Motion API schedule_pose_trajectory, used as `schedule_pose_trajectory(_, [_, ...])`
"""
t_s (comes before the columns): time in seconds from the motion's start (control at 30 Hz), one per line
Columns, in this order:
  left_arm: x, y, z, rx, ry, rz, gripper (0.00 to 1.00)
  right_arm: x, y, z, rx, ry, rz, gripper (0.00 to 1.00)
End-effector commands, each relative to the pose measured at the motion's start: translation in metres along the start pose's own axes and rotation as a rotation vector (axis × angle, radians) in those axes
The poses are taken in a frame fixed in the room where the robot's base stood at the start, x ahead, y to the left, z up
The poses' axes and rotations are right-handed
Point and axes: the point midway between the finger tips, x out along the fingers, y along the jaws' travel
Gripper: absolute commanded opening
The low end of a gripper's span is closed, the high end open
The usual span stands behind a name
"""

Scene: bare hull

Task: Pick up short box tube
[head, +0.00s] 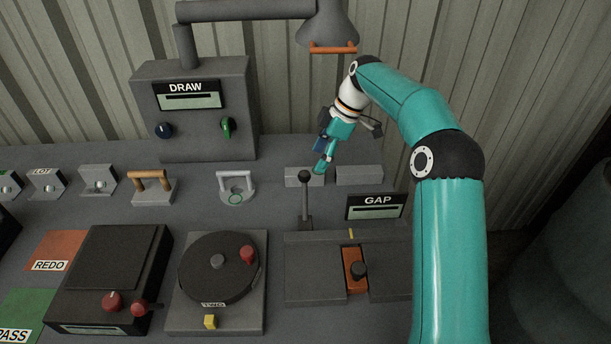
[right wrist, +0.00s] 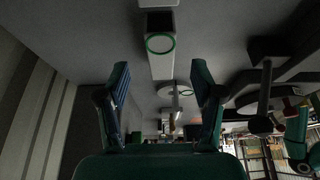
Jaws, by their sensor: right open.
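Two short grey box-shaped pieces lie end to end on the bench in the head view, a left one (head: 298,179) and a right one (head: 360,176). I cannot tell for sure which is the short box tube. My right gripper (head: 321,169) is over the left piece, its fingers partly covering that piece's right end. In the right wrist view my right gripper (right wrist: 162,68) is open, with a pale box-shaped piece (right wrist: 161,68) in line between its fingers and nothing clearly gripped. That view seems upside down. A green ring (right wrist: 160,43) shows there. My left gripper is not in view.
A pale handle (head: 236,186) is to the left. The DRAW box (head: 194,125) and a lamp (head: 328,25) are behind. A turntable (head: 219,268) is in front.

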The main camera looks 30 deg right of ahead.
Motion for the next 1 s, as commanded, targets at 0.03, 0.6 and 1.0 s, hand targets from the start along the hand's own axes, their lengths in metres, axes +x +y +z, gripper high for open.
schedule_pose_trajectory(0.03, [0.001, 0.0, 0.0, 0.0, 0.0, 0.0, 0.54, 0.01, -0.001, 0.0, -0.001, -0.001, -0.005, 0.67])
schedule_pose_trajectory(0.6, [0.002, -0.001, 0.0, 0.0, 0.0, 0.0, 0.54, 0.05, 0.0, 0.001, -0.001, 0.0, -0.001, 0.65])
schedule_pose_trajectory(1.0, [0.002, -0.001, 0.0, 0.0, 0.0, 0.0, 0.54, 0.049, 0.0, 0.001, 0.0, 0.0, -0.001, 0.0])
